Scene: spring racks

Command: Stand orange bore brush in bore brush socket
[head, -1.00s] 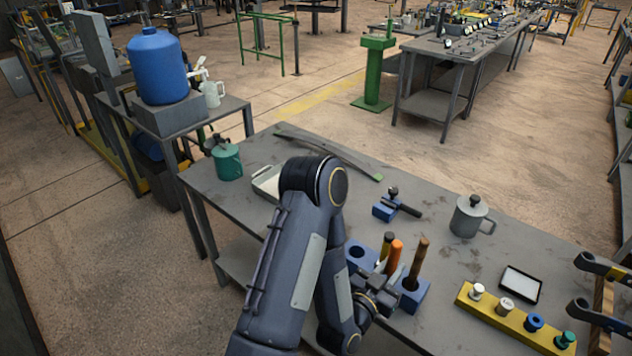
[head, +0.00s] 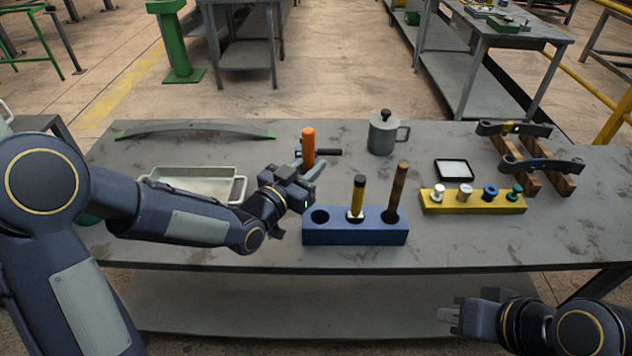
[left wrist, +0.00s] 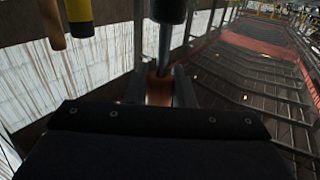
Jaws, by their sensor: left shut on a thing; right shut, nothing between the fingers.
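The orange bore brush (head: 308,147) shows its orange handle, upright, in the head view. My left gripper (head: 312,176) is shut on it, behind and above the left end of the blue block. The brush's lower end is hidden by the gripper. In the left wrist view orange (left wrist: 159,88) shows between the fingers. The blue block (head: 355,238) has an open round socket (head: 320,216) at its left. A yellow-and-black-handled tool (head: 358,193) stands in its middle and a wooden-handled tool (head: 397,190) at its right. My right gripper (head: 450,314) is shut and empty, low at the right.
A black-handled thing (head: 328,152) lies behind the brush. A grey lidded mug (head: 383,134) stands at the back. A yellow rack (head: 475,206) with several spools is right of the block. A pale tray (head: 195,183) lies at the left, partly behind my left arm.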

